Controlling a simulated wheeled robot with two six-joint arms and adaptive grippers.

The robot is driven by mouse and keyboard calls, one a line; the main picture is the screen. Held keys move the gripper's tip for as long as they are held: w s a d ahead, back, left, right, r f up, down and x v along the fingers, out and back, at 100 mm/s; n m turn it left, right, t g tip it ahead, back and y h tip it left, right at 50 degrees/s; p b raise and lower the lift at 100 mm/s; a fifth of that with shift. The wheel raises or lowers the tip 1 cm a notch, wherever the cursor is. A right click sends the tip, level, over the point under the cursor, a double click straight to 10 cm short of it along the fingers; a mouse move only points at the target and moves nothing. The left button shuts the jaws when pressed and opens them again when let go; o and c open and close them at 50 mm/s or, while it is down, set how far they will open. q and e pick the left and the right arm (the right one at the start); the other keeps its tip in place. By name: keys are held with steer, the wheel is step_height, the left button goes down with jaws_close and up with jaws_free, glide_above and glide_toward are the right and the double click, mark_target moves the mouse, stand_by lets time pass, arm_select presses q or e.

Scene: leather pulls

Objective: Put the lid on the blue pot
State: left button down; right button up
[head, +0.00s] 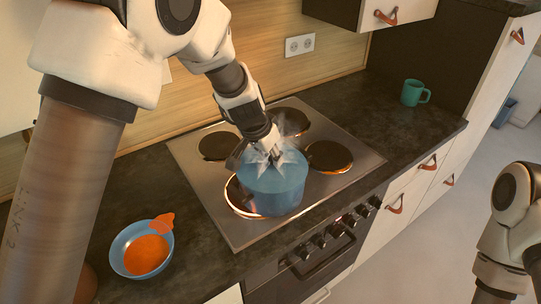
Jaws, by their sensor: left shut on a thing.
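The blue pot (273,194) stands upright on the front left burner of the cooktop. My left gripper (268,155) comes down from above and is shut at the top middle of the pot. It appears to hold the lid, at or just above the pot's rim. The lid is pale and hard to make out through whitish haze, and the gripper hides part of it. I cannot tell whether the lid rests fully on the rim. My right arm shows at the right edge, but its gripper is out of view.
The cooktop (220,222) has burners with orange glowing edges. A blue bowl (117,256) with orange contents and an orange utensil (162,224) stands on the counter at left. A green mug (411,93) stands at the back right. The counter between cooktop and mug is clear.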

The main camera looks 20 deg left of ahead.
arm_select(q)
steer(key=c, duration=0.7)
jaws_free()
step_height(320, 180, up, 7)
steer(key=p, duration=0.5)
